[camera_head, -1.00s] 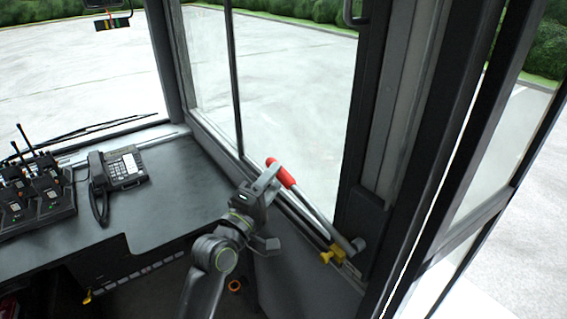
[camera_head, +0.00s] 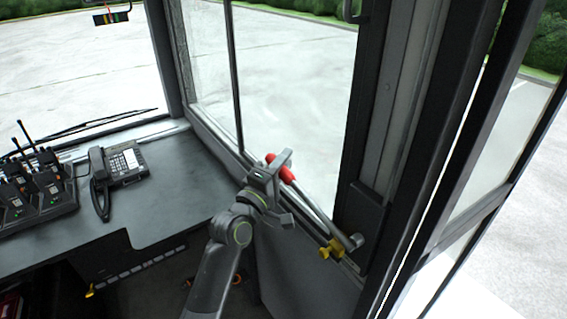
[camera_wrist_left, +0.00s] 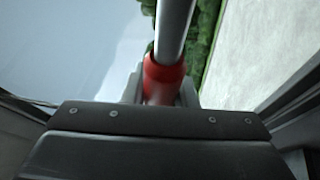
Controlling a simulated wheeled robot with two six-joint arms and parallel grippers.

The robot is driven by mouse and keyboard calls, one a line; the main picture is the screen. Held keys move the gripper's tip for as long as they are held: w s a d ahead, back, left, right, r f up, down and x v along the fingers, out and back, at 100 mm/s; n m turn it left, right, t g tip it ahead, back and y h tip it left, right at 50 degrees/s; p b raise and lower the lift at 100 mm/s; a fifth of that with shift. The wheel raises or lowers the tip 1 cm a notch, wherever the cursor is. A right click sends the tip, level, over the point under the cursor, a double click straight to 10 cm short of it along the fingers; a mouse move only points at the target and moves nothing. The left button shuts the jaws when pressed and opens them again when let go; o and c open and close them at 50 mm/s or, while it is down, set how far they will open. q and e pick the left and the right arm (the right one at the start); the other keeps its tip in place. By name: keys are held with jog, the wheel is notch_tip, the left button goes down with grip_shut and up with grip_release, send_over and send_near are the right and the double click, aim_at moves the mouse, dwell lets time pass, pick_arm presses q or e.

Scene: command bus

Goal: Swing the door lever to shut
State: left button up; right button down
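The door lever is a grey metal rod (camera_head: 322,217) with a red grip (camera_head: 271,158) at its upper end. It slants up and left from a pivot by the door post. My left gripper (camera_head: 284,168) is at the red grip, with a finger partly covering it. In the left wrist view the red grip (camera_wrist_left: 165,75) lies between the two fingertips of my left gripper (camera_wrist_left: 161,92), with little or no gap on either side. Whether the fingers press on it is unclear. My right gripper is out of view.
A yellow fitting (camera_head: 330,249) sits beside the lever's pivot. The door post (camera_head: 365,150) and glass pane stand just right of and behind the lever. A dashboard (camera_head: 170,190) with a desk phone (camera_head: 118,167) and several radios (camera_head: 35,185) lies to the left.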

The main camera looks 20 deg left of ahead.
pick_arm(q)
grip_shut()
